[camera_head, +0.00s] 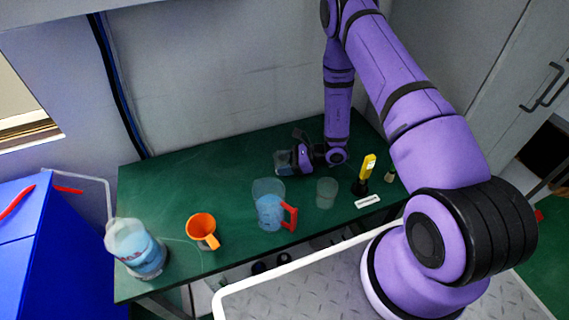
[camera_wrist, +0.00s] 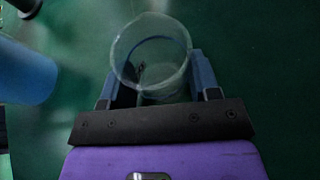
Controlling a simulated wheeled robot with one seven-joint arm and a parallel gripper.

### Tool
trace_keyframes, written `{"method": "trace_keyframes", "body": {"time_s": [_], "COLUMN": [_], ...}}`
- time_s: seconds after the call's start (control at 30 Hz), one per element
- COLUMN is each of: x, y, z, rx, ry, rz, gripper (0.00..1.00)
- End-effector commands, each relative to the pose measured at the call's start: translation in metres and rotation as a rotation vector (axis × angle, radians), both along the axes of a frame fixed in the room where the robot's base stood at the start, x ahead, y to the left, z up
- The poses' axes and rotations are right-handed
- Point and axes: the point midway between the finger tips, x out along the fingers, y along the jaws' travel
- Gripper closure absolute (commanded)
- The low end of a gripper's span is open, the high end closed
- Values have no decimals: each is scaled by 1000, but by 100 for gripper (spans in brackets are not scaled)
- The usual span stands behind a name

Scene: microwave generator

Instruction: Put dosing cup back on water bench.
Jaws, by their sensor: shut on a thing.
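The clear dosing cup (camera_head: 283,161) is at the back of the green water bench (camera_head: 180,185), on the left side of my gripper (camera_head: 296,158). In the wrist view the cup (camera_wrist: 150,50) is see-through with a round rim, and stands between the two fingers of my gripper (camera_wrist: 152,80). The fingers are shut on its sides. The cup is at or just over the bench top; I cannot tell whether its base touches. Its near lower part is partly hidden by my gripper.
A yellow meter (camera_head: 367,168) is at right. The back left of the bench is clear.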

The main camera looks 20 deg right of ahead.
Motion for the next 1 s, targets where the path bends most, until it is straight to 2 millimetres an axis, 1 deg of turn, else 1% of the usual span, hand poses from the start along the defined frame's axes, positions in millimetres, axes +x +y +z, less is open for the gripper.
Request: {"method": "trace_keyframes", "body": {"time_s": [0.1, 0.13, 0.23, 0.47, 0.6, 0.67, 0.77, 1.0], "x": [0, 0, 0, 0, 0, -2, -7, -25], "y": [0, 0, 0, 0, -1, -7, -21, -62], "z": [-3, -3, -3, -2, 1, 3, 9, 28], "rx": [0, 0, 0, 0, 0, 0, -2, -2], "ry": [1, 0, 0, 0, 0, -1, -1, -1], "rz": [0, 0, 0, 0, -1, -2, -4, -4], "gripper": [70, 42, 19, 18, 18, 18, 18, 18]}}
